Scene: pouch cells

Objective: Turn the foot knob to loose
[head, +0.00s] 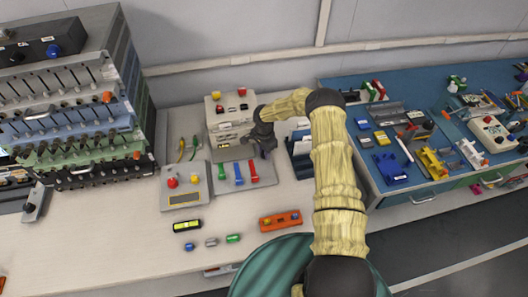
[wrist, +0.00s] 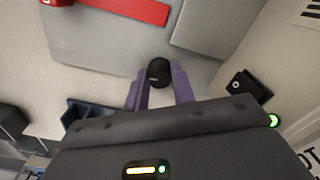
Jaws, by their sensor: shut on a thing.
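My gripper (head: 262,150) reaches down at the right side of the grey plate with the coloured levers in the head view. In the wrist view, the purple fingers of my gripper (wrist: 160,88) stand on either side of a small round black knob (wrist: 159,71) and are shut on it. This looks like the foot knob, at the edge of a grey plate (wrist: 110,40). In the head view I cannot make the knob out behind the gripper. Any loose or tight marking on it is not readable.
Green, blue and red levers (head: 238,174) stand left of the gripper. A control box (head: 185,186) with red and yellow buttons sits further left. A dark blue holder (head: 300,155) stands close on the right.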

